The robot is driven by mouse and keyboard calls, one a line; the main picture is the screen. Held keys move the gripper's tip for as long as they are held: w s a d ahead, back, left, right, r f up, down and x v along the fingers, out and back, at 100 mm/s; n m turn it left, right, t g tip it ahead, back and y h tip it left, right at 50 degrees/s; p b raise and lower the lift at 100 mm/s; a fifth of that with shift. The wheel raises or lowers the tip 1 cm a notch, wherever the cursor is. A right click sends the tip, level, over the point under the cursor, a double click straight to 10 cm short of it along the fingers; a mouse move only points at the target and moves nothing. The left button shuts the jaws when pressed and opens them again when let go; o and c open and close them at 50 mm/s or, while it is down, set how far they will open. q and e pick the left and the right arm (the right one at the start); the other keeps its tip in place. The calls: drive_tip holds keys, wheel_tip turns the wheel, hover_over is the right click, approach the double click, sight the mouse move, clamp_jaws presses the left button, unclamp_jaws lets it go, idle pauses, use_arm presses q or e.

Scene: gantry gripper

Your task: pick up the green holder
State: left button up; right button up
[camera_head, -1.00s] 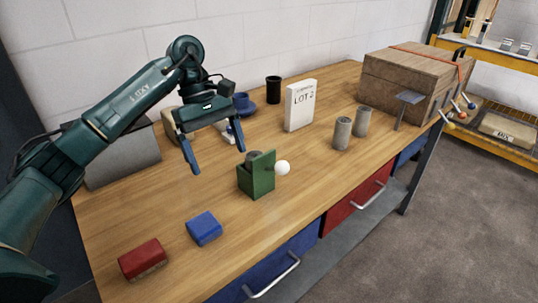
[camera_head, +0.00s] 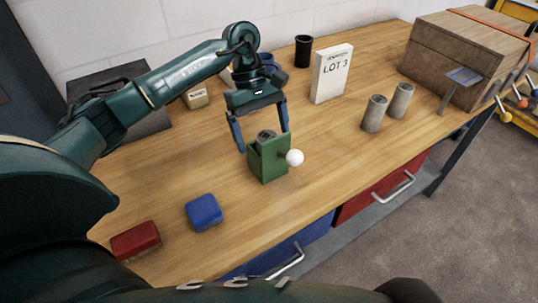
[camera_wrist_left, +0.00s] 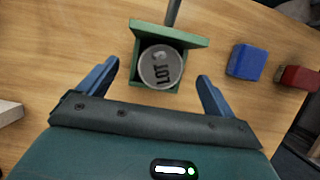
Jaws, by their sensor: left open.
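The green holder (camera_head: 271,162) is an open-topped box standing on the wooden table, with a white ball knob (camera_head: 295,158) on its right side. A grey cylinder marked LOT 3 sits inside it; its top shows in the left wrist view (camera_wrist_left: 161,67). My left gripper (camera_head: 262,140) is open and empty, pointing down just above and behind the holder. In the left wrist view the green holder (camera_wrist_left: 205,42) lies ahead of and between the spread fingers (camera_wrist_left: 158,80), with no visible contact. My right gripper is not in view.
A blue block (camera_head: 204,213) and a red block (camera_head: 136,240) lie left of the holder. Two grey cylinders (camera_head: 374,113) (camera_head: 400,100), a white LOT 3 box (camera_head: 332,73), a black cup (camera_head: 303,51) and a wooden crate (camera_head: 455,62) stand farther right and back. Bare table (camera_head: 330,140) lies between.

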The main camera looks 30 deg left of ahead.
sight(269, 151)
use_arm(q)
drive_tip(key=shift+p+x, duration=0.9)
drive_tip(key=shift+x, duration=1.75)
drive_tip(key=shift+w+d+r, duration=0.1)
drive_tip(key=shift+d+r, duration=0.05)
drive_tip(key=c, duration=1.2)
